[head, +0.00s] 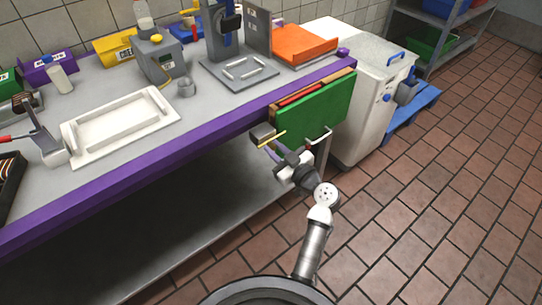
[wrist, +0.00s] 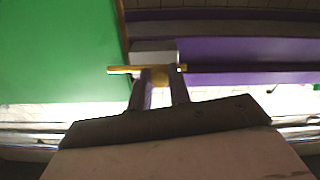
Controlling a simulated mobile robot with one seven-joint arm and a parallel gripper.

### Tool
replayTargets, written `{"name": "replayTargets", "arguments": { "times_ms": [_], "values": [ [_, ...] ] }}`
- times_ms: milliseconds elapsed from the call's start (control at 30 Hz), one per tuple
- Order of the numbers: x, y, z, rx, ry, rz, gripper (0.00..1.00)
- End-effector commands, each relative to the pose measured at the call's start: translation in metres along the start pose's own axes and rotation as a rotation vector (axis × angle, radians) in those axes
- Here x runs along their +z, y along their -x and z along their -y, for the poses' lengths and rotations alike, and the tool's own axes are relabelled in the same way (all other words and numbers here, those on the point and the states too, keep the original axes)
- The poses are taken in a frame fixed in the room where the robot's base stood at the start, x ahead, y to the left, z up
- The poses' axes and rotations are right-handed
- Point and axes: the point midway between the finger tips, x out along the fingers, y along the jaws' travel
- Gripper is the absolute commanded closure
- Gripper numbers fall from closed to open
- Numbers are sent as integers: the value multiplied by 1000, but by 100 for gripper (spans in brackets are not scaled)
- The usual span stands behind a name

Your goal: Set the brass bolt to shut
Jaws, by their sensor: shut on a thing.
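The brass bolt (head: 272,139) is a thin yellow bar beside a grey block (head: 262,131) at the left edge of a green panel (head: 318,108) under the bench. In the wrist view the bolt (wrist: 118,69) lies level across the front of the grey block (wrist: 153,50). Its left end overlaps the green panel (wrist: 60,50) and its right end reaches past the block. My gripper (head: 270,151) is at the bolt. In the wrist view my gripper's fingers (wrist: 162,76) are shut on the bolt near its middle, and they hide part of it.
The purple bench edge (head: 150,175) runs above my gripper on the left. The tiled floor (head: 440,200) at right is clear.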

Motion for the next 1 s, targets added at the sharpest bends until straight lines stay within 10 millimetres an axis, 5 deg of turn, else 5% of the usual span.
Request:
{"name": "replayTargets", "arguments": {
  "times_ms": [233, 267, 433, 767, 1000],
  "values": [
    [-1, 1, -4, 12, 2, 2, 100],
    [-1, 1, -5, 12, 2, 2, 78],
    [-1, 1, -4, 11, 2, 1, 59],
    [0, 5, -3, 8, 1, 1, 59],
    [4, 45, -3, 12, 1, 1, 59]
  ]
}}
